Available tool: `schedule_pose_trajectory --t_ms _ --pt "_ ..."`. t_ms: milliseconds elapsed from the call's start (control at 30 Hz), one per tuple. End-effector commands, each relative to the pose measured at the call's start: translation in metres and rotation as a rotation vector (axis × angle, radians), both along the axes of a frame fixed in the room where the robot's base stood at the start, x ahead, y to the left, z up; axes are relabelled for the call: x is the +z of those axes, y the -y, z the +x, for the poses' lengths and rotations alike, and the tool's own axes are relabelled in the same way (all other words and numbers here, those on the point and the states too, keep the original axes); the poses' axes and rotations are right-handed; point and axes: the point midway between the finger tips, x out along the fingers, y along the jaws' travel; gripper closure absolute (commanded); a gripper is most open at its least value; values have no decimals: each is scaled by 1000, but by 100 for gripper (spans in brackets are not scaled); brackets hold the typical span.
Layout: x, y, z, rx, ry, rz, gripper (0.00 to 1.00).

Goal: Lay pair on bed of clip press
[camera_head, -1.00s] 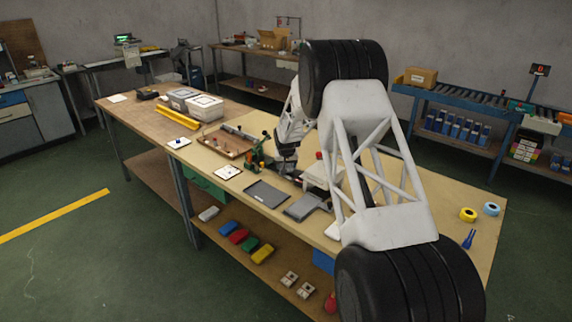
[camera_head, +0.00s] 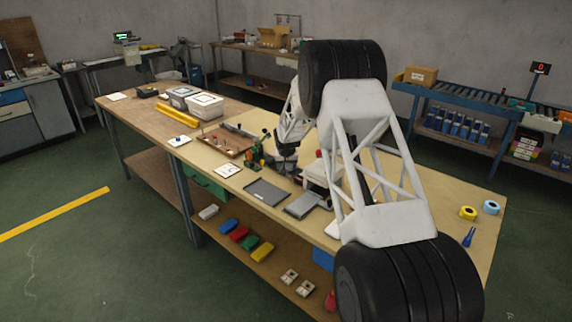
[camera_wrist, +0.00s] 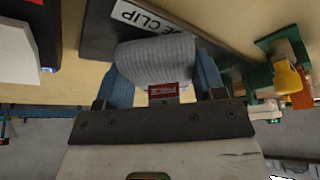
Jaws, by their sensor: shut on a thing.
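My gripper (camera_wrist: 163,78) is shut on a folded grey ribbed sock pair (camera_wrist: 155,55), held between its two blue fingers in the wrist view. A small red-and-white tag (camera_wrist: 163,91) shows at the pair's near edge. Beyond the pair is a dark plate (camera_wrist: 97,35) with a white label whose visible part reads "E CLIP". The green clip press (camera_wrist: 258,50), with a yellow-tipped part, stands to the right of the gripper. In the head view the press (camera_head: 256,157) is just left of my gripper (camera_head: 286,166); the pair cannot be made out there.
A dark tray (camera_head: 266,192) and a grey pad (camera_head: 303,205) lie along the bench's front edge. A wooden tray (camera_head: 226,145) with small parts is behind the press. A white object (camera_wrist: 18,52) stands at the wrist view's left. My arm hides the bench middle.

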Motion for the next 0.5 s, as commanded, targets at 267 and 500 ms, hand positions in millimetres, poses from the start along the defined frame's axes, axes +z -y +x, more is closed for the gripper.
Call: schedule_pose_trajectory --t_ms 267,500 --pt "-3 0 0 0 0 0 28" --pt "-3 0 0 0 0 0 7"
